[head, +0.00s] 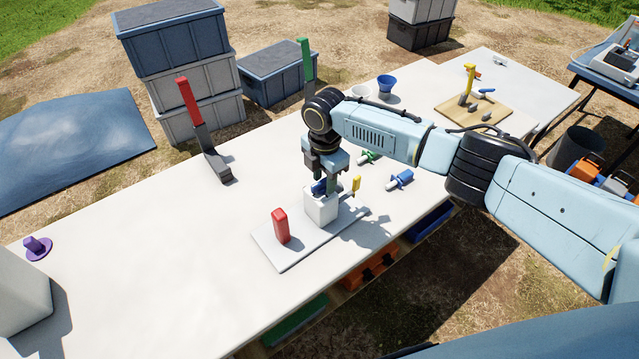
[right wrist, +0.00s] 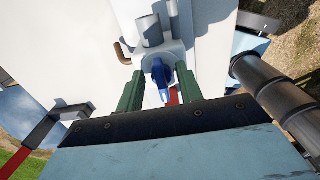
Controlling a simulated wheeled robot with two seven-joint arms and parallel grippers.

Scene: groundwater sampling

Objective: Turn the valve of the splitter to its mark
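The splitter (head: 320,207) is a white block on a pale base plate (head: 290,252) near the table's front edge. Its blue valve handle (right wrist: 161,76) shows in the right wrist view, and part of it shows on the block's top in the head view (head: 320,187). My right gripper (right wrist: 158,88) is over the block, pointing down. Its two green fingers stand either side of the blue handle, with gaps visible, so it looks open. The mark cannot be made out. My left gripper is in neither view.
A red block (head: 281,227) stands on the same plate, and a yellow-handled part (head: 356,185) is beside the splitter. Blue (head: 399,180) and green (head: 368,157) fittings lie to the right. A red-handled upright tool (head: 195,115) stands behind. The table's left middle is clear.

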